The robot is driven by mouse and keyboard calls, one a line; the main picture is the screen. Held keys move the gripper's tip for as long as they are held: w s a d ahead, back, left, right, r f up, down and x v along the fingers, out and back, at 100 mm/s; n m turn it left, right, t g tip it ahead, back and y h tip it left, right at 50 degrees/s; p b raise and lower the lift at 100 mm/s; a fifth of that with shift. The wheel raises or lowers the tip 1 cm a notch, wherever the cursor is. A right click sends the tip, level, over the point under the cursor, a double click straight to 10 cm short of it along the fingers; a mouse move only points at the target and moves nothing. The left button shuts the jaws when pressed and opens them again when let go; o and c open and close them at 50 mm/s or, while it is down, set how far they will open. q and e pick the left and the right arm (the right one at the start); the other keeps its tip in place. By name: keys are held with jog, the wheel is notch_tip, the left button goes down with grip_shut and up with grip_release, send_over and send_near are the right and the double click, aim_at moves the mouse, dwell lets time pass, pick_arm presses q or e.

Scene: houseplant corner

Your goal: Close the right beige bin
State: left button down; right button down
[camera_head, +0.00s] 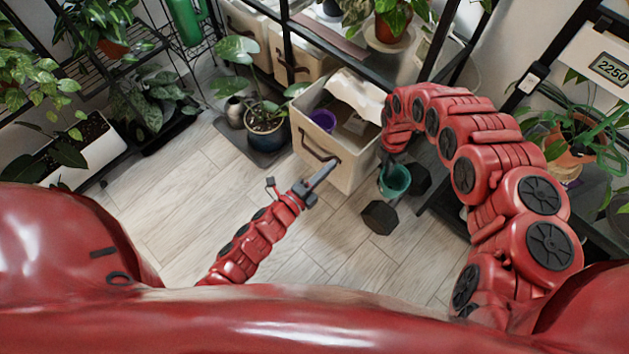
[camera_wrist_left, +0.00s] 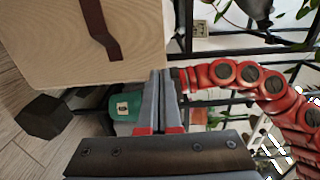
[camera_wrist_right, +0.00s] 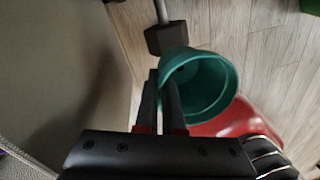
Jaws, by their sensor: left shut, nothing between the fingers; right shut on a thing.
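The right beige bin (camera_head: 345,172) stands pulled out from under the shelf, open at the top. A purple item (camera_head: 323,120) and crumpled white material (camera_head: 357,97) show inside. Its front with a brown strap handle fills the upper left of the left wrist view (camera_wrist_left: 140,35). My left gripper (camera_head: 331,168) is shut and empty at the bin's front, near the handle; whether it touches is unclear. My right gripper (camera_wrist_right: 162,80) is shut on the rim of a teal pot (camera_wrist_right: 208,80), beside the bin's right side. The pot also shows in the head view (camera_head: 395,182).
A dark dumbbell (camera_head: 380,216) lies on the floor beside and below the pot. Another beige bin (camera_head: 290,58) sits under the shelf to the left. A potted plant (camera_head: 266,130) stands on a dark mat left of the open bin. The wooden floor (camera_head: 185,205) at left is clear.

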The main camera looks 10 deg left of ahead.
aim_at(346, 152)
pick_arm(q)
jog(key=shift+b+x, duration=0.35)
jog(key=shift+x, duration=1.7)
pick_arm(e)
jog(key=shift+f, duration=0.45)
